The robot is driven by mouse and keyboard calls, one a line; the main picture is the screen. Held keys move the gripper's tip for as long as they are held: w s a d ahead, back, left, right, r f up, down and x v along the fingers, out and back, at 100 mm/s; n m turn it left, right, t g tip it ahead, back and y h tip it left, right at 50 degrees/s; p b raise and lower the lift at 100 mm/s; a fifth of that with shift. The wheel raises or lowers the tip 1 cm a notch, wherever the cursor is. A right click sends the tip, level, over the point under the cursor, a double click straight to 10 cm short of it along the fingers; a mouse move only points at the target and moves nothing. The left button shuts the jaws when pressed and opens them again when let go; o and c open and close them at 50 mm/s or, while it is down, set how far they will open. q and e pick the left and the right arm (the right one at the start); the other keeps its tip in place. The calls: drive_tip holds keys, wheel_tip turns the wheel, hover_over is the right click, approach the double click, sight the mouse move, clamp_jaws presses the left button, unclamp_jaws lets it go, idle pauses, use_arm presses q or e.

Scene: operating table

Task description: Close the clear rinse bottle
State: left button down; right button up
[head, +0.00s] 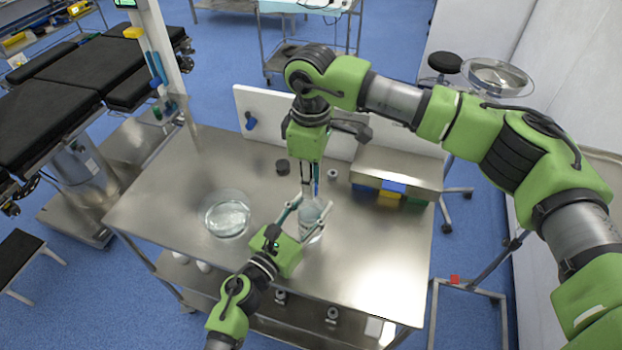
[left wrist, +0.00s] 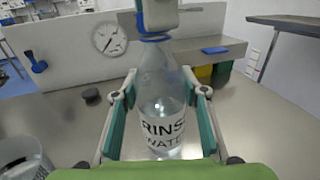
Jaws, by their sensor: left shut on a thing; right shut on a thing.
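The clear rinse bottle (left wrist: 158,95) stands upright on the steel table, with a label reading RINSE WATER. It also shows in the head view (head: 311,214). My left gripper (head: 308,217) is shut around its body, one finger on each side. My right gripper (head: 309,186) points down from above and is shut at the bottle's top. A blue cap or ring (left wrist: 155,38) shows at the neck just below the right gripper (left wrist: 157,16). The fingers hide most of the top, so I cannot tell how the cap sits on the neck.
A glass bowl (head: 228,217) of clear liquid stands left of the bottle. A dark round piece (head: 283,167) and a small grey ring (head: 333,174) lie behind. Blue, yellow and green bins (head: 389,194) sit under a steel shelf (head: 397,168). The table's front right is clear.

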drive_tip(key=o, duration=0.7)
drive_tip(key=shift+c, duration=0.2)
drive_tip(key=shift+r, duration=2.3)
drive_tip(key=shift+c, duration=0.4)
